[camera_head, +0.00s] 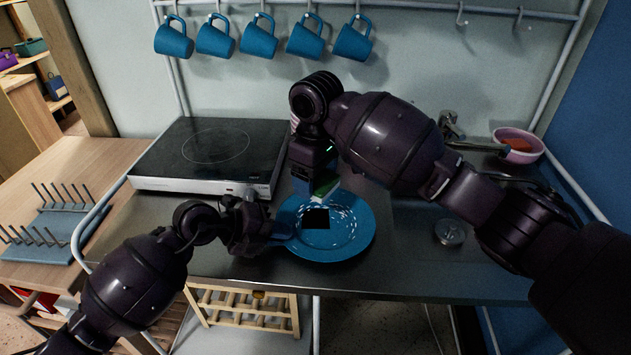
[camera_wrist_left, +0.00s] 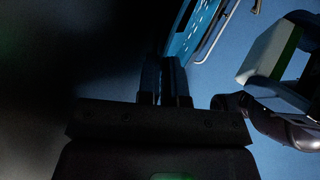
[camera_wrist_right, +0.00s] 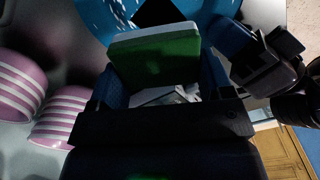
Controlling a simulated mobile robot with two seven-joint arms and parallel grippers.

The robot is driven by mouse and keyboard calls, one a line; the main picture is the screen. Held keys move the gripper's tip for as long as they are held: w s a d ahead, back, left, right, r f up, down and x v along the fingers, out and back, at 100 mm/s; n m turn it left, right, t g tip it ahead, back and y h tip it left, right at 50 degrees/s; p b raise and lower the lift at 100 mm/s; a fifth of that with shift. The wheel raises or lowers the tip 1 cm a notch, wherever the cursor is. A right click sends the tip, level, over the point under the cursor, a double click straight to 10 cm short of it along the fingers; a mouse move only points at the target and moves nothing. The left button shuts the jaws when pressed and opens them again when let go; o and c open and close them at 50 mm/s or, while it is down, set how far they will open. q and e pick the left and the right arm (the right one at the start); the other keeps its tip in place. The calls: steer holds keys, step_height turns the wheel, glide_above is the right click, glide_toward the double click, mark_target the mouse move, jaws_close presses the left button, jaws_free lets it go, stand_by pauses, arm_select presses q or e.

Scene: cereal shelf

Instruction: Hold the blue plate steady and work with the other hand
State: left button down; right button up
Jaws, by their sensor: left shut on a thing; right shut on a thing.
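The blue plate (camera_head: 350,237) is over the front part of the metal counter, with white specks and a black square patch (camera_head: 314,219) on its face. I cannot tell whether it touches the counter. My left gripper (camera_head: 281,237) is shut on the plate's left rim; the plate's edge also shows in the left wrist view (camera_wrist_left: 197,28). My right gripper (camera_head: 319,181) is shut on a green and white sponge (camera_wrist_right: 155,60), held at the plate's far side near the black patch. In the head view the sponge (camera_head: 325,188) is partly hidden; contact with the plate is unclear.
A hot plate (camera_head: 212,150) stands at the left on the counter. Several blue mugs (camera_head: 258,40) hang behind. A pink bowl (camera_head: 517,145) stands at the far right. Pink-striped cups (camera_wrist_right: 62,115) show in the right wrist view. A blue rack (camera_head: 50,230) is at the left.

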stand_by(0.3)
arm_select(q)
steer(key=c, duration=1.2)
jaws_free()
steer(key=shift+f, duration=0.1)
steer(key=v, duration=1.2)
steer(key=shift+r, duration=0.2)
arm_select(e)
steer(key=shift+r+p, duration=0.75)
steer(key=shift+r, duration=0.65)
steer(key=shift+s+r+p, duration=0.1)
steer(key=shift+r+p, duration=0.75)
steer(key=shift+r, duration=0.65)
arm_select(q)
steer(key=shift+v, duration=3.55)
arm_select(e)
steer(key=shift+r+t, duration=0.3)
steer(key=shift+r, duration=0.15)
arm_select(q)
steer(key=shift+w+d, duration=0.1)
